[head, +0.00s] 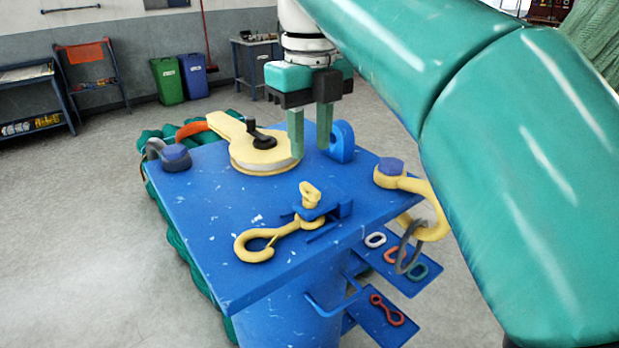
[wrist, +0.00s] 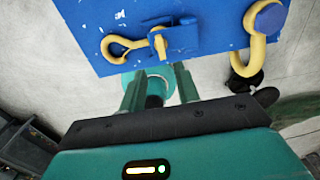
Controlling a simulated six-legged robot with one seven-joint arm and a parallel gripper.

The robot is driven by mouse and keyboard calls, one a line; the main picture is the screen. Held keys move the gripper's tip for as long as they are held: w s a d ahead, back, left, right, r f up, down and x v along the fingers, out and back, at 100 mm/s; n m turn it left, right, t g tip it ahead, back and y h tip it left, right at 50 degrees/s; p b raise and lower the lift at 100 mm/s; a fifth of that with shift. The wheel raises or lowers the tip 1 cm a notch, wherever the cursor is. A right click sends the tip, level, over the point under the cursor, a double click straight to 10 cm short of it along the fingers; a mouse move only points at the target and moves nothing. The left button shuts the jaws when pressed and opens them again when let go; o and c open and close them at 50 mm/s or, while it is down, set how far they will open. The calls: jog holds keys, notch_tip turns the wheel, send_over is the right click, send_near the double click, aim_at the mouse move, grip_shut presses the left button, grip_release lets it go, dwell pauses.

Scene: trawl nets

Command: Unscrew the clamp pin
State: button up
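The yellow clamp pin (head: 310,194) stands upright with a flat eye-shaped head in a small blue clamp (head: 342,208) on the blue table. A yellow hook (head: 262,244) lies with its shank end at the clamp, below the pin. In the wrist view the pin (wrist: 160,43), the clamp (wrist: 183,38) and the hook (wrist: 117,47) lie ahead of the fingertips. My gripper (head: 310,152) points down behind the pin, apart from it, near the yellow round plate. Its two green fingers are spread, with nothing seen between them; the wrist view also shows them (wrist: 160,72) apart.
The blue table (head: 215,232) also bears a yellow round plate (head: 262,153) with a black knob, a blue lug (head: 342,142), a grey shackle (head: 155,150) and a yellow shackle (head: 428,208). Low side shelves (head: 400,275) hold links. The table's left front is mostly clear.

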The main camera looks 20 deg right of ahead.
aim_at(310, 187)
jog(key=f, duration=0.7)
jog(key=shift+w+f, duration=0.25)
jog(key=shift+w, duration=0.05)
jog(key=shift+s+f, duration=0.15)
jog(key=shift+f, duration=0.15)
grip_shut()
